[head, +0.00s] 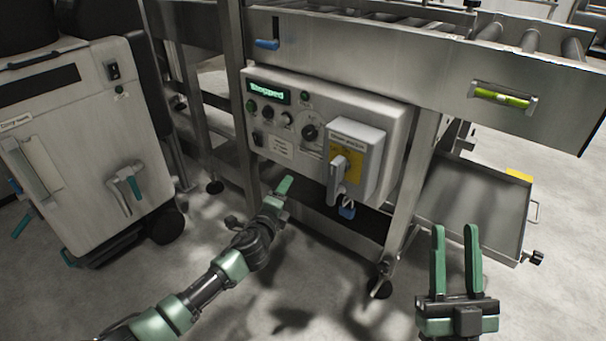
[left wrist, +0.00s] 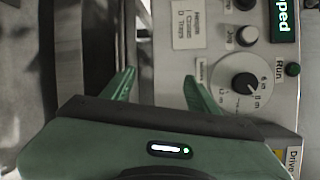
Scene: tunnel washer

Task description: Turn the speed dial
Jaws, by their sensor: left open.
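The speed dial (head: 310,131) is a round black knob with a pale pointer on the grey control panel (head: 370,108). In the left wrist view the dial (left wrist: 246,83), ringed by a printed number scale, is right of the fingers. My left gripper (head: 285,184) is low in front of the panel, below the dial and apart from it. In the left wrist view its green fingers (left wrist: 158,82) are spread with nothing between them. My right gripper (head: 455,229) is open and empty at lower right, away from the panel.
The display (head: 268,93) reads "Stopped". A Run button (left wrist: 292,69) and smaller knobs (head: 267,112) sit near the dial. A large switch handle (head: 338,178) on a yellow plate juts out right of it. A grey cabinet (head: 85,140) stands left; a metal tray (head: 485,205) is right.

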